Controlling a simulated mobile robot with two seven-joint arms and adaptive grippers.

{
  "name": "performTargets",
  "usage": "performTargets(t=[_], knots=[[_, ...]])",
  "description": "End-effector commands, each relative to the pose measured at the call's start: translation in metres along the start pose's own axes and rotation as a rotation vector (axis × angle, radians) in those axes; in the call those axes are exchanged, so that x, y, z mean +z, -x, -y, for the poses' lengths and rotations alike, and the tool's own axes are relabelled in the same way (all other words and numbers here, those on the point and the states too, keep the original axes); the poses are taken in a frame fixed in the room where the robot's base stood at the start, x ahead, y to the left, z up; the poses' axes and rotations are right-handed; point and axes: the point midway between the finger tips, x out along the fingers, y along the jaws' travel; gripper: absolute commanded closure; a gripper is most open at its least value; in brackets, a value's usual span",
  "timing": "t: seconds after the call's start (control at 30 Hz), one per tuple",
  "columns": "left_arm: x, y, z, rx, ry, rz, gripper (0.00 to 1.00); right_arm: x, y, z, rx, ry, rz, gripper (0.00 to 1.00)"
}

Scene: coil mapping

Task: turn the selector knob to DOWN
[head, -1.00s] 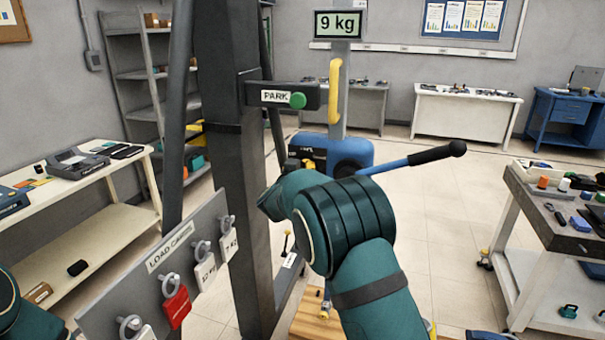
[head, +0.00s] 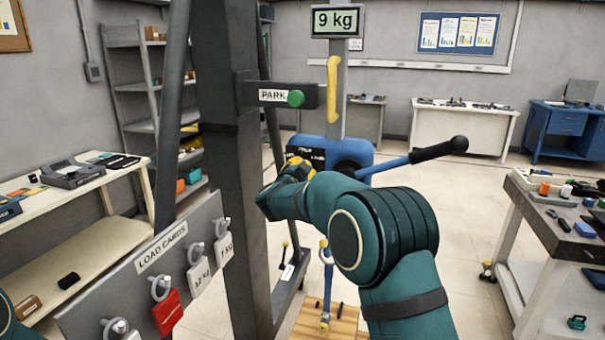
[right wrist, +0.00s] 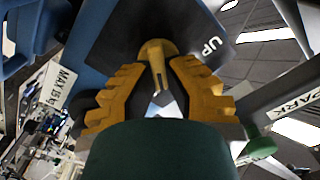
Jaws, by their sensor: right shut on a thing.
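The selector knob (right wrist: 157,50) is yellow and sits on a dark plate (right wrist: 130,20) marked UP, with the word to the knob's right in the right wrist view. My right gripper (right wrist: 157,75) has its yellow fingers on both sides of the knob and is shut on it. In the head view the right gripper (head: 292,170) is at the front of the blue hoist body (head: 362,152), and it hides the knob there. Which way the knob points is unclear. A DOWN mark does not show. My left gripper is out of view.
A blue lever with a black grip (head: 436,151) sticks out right of the hoist. A dark post with a PARK arm and green button (head: 296,98) stands left. The LOAD CARDS board (head: 140,285) is at lower left. A readout (head: 337,20) shows 9 kg.

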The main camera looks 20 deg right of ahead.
Motion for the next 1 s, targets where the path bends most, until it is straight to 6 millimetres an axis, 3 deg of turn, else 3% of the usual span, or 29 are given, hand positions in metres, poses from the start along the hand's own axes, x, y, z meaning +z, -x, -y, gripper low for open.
performTargets(t=[0.53, 0.6, 0.63, 1.0], knots=[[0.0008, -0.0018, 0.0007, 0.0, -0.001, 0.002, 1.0, -0.0018, -0.0005, 0.0005, -0.001, -0.029, -0.002, 1.0], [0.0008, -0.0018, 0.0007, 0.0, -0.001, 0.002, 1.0, -0.0017, -0.0005, 0.0005, -0.001, -0.029, -0.002, 0.69], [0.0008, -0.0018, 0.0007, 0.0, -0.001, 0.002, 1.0, -0.0016, -0.0004, 0.0005, -0.001, -0.029, -0.002, 0.59], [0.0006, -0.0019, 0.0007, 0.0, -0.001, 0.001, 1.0, -0.0003, 0.0024, 0.0003, 0.0, -0.027, 0.0, 0.58]])
